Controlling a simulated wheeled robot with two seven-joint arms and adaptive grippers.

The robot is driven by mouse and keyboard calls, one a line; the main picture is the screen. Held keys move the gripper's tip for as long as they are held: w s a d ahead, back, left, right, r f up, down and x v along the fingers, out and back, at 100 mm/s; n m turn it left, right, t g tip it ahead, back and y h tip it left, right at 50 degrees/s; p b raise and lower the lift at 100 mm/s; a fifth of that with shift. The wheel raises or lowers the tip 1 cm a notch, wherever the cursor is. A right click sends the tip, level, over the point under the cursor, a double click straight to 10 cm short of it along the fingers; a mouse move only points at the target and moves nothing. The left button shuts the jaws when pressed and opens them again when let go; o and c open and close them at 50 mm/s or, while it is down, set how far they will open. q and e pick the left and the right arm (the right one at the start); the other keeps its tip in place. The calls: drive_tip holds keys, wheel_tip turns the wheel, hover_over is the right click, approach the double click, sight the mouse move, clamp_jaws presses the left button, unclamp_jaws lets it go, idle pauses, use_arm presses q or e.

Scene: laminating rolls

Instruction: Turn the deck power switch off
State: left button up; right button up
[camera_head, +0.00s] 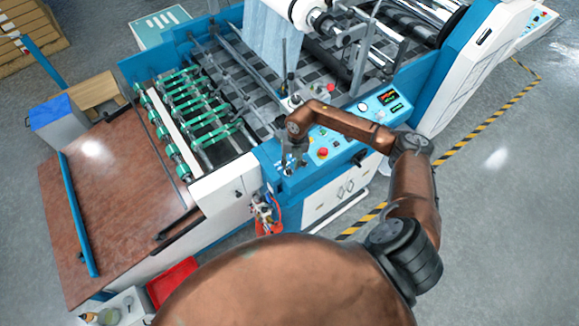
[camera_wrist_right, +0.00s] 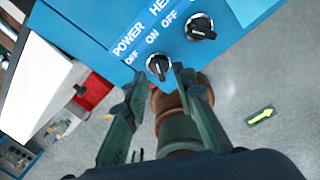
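The deck power switch (camera_wrist_right: 158,67) is a black rotary knob on the blue panel in the right wrist view, under the label POWER with OFF and ON marks. I cannot tell which mark it points to. My right gripper (camera_wrist_right: 158,76) is open, its two fingers on either side of the knob near their tips; I cannot tell whether they touch it. In the head view my right gripper (camera_head: 291,160) points down at the blue front panel, and the arm partly hides the panel there. My left gripper is in neither view.
A second black knob (camera_wrist_right: 200,27) sits close beside the switch on the panel. In the head view a red button (camera_head: 322,153) is right of the gripper, and a control display (camera_head: 387,97) lies farther right. Open floor (camera_head: 480,200) is at the right.

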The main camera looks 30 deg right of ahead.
sight(289, 171)
drive_tip(key=shift+a+f, duration=0.2)
drive_tip(key=shift+f, duration=1.2)
drive_tip(key=shift+c, duration=0.4)
clamp_jaws()
